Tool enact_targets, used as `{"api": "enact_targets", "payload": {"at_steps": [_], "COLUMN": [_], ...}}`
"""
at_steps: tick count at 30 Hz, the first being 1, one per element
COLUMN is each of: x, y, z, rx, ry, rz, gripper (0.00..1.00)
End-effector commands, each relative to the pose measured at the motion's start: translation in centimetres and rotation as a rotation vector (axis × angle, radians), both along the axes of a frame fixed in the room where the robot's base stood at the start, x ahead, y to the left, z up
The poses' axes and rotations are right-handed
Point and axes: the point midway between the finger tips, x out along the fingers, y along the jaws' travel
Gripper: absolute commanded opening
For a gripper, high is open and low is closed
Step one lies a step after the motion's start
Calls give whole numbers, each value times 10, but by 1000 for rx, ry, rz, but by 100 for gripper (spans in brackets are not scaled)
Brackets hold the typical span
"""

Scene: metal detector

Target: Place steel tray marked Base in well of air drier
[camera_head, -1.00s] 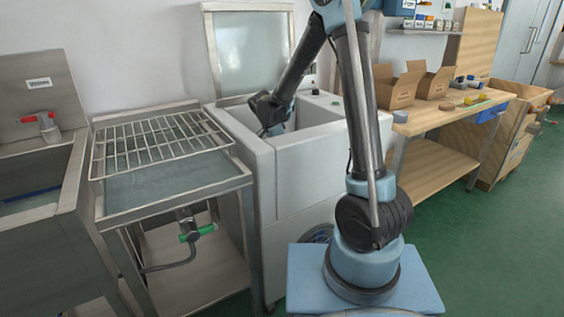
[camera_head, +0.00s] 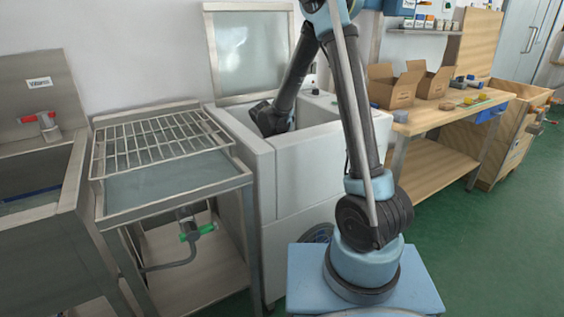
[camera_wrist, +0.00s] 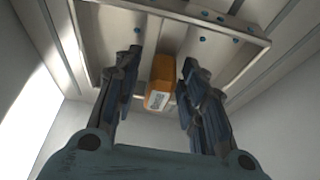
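The air drier (camera_head: 250,150) is the white tub with a raised clear lid (camera_head: 250,52). My arm reaches down into its well, where the walls hide my fingertips in the head view. In the wrist view, a steel tray (camera_wrist: 218,62) with a raised rim and several small blue-dark holes lies below my gripper (camera_wrist: 161,62). An orange block (camera_wrist: 161,72) with a small white label stands between my two fingers. The fingers are apart, with a narrow gap visible on each side of the block.
A wire rack (camera_head: 160,140) on a steel stand is left of the drier, beside a sink (camera_head: 45,185) with a red-handled tap. A wooden bench (camera_head: 440,115) with open cartons (camera_head: 393,90) stands on the right. The green floor (camera_head: 500,240) at right is clear.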

Motion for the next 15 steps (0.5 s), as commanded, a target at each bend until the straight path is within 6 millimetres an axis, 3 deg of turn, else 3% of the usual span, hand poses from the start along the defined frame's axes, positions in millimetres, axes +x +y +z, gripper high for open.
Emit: {"api": "enact_targets", "payload": {"at_steps": [8, 15], "x": [-1, -8], "y": [2, 13], "z": [7, 36], "rx": [0, -1], "ry": [0, 0], "rz": [1, 3], "gripper": [38, 38]}}
